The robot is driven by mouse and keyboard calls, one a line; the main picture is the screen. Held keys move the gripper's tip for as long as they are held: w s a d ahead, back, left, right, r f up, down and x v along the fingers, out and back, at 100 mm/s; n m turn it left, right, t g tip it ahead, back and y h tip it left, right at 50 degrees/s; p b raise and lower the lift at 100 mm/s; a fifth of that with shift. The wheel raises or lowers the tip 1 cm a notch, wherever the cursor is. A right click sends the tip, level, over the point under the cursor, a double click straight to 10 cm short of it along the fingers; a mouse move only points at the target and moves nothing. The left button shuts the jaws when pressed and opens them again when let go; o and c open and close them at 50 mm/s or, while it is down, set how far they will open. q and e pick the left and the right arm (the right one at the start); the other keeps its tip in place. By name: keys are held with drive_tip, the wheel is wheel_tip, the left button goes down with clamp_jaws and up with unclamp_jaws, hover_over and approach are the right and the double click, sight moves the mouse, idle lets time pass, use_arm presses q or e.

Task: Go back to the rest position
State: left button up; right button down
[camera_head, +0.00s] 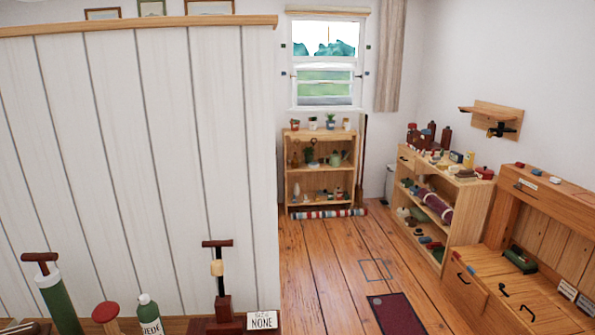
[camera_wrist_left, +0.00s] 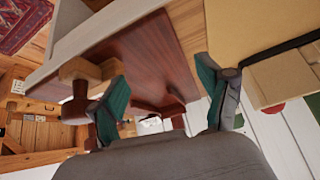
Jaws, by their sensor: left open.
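My left gripper (camera_wrist_left: 162,82) shows only in the left wrist view. Its two fingers with teal pads are apart, and I see nothing held between them. Behind the fingers is a dark red-brown wooden surface (camera_wrist_left: 150,55). A pale wooden block with a dark red knob (camera_wrist_left: 90,72) is close to the left finger; I cannot tell whether they touch. Neither of my grippers shows in the head view, and my right gripper is in neither view.
A white plank partition (camera_head: 130,160) fills the left. Before it stand a green bottle (camera_head: 149,315), a green pump (camera_head: 58,300) and a dark red stand (camera_head: 218,300). Shelves (camera_head: 292,180) and a wooden bench (camera_head: 480,262) line the room. The floor (camera_head: 320,275) has free room around a red rug (camera_head: 396,314).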

use_arm(q)
drive_tip(key=s+d+m+g, duration=0.1)
drive_tip(key=s+d+g, duration=0.3)
drive_tip(key=s, duration=0.4)
wheel_tip(320, 180, down, 34)
drive_tip(key=s+g+b, duration=0.1)
drive_tip(key=s+b, duration=0.1)
drive_tip(key=b, duration=0.3)
drive_tip(key=s+a+f+g+b, duration=0.1)
drive_tip(key=s+a+f+b, duration=0.2)
drive_tip(key=s+f, duration=1.3)
wheel_tip(320, 180, down, 2)
drive_tip(key=shift+f+m+b, duration=0.2)
drive_tip(key=shift+m+b, duration=0.2)
drive_tip(key=shift+b, duration=0.15)
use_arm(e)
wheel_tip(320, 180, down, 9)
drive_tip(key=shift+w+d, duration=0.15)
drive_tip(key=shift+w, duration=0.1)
